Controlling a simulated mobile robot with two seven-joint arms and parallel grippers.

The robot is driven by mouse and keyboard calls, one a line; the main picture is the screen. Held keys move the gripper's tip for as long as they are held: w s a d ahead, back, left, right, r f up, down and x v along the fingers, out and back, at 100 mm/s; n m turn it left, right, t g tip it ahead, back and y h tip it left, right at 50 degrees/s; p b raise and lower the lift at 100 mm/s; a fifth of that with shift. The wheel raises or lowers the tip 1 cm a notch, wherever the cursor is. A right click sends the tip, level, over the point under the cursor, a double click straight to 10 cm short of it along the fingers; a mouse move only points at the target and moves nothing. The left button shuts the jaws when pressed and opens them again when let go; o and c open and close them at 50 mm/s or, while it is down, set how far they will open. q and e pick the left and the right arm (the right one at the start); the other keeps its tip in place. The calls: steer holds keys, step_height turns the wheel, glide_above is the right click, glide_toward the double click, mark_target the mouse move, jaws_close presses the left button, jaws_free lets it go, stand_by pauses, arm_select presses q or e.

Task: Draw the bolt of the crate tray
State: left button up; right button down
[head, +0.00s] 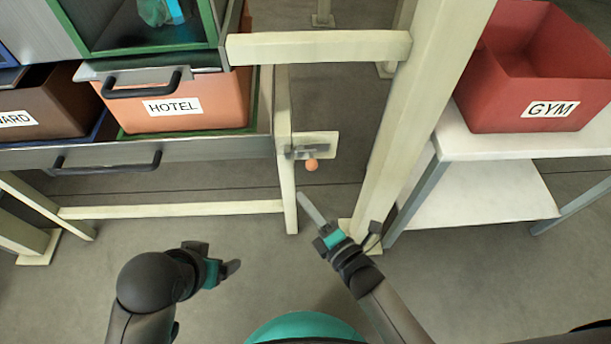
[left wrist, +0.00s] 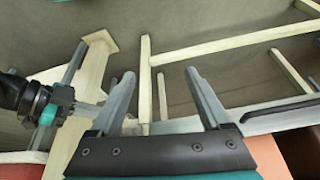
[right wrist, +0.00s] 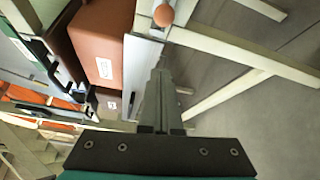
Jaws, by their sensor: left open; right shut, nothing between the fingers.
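The bolt (head: 305,151) sits on a pale plate at the right end of the crate tray, by the frame post. Its round orange knob (head: 312,165) hangs below the plate; the knob also shows at the top of the right wrist view (right wrist: 163,14). The crate tray (head: 215,149) has a grey front with a dark handle and carries the orange HOTEL crate (head: 200,100). My right gripper (head: 303,196) is shut and empty, just below the knob and apart from it. My left gripper (head: 238,266) is open and empty below the tray; its spread fingers show in the left wrist view (left wrist: 158,75).
A cream post (head: 425,110) stands right of the bolt, close to my right gripper. Further right, a red GYM bin (head: 540,75) stands on a white table (head: 475,143). A low cream rail (head: 170,210) runs under the tray. The floor between is clear.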

arm_select(q)
steer(key=w+d+t+h+b, duration=0.2)
steer(key=w+d+t, duration=0.2)
steer(key=shift+d+r+m+b, duration=0.3)
steer(key=shift+r+b, duration=0.05)
steer(key=shift+r, duration=0.1)
arm_select(e)
steer(key=w, duration=0.7)
steer(key=shift+d+r, duration=0.1)
arm_select(q)
steer(key=shift+s+a+g, duration=0.35)
steer(key=shift+a+g, duration=0.05)
steer(key=shift+a, duration=0.1)
arm_select(e)
steer(key=d, duration=0.3)
steer(key=shift+d, duration=0.35)
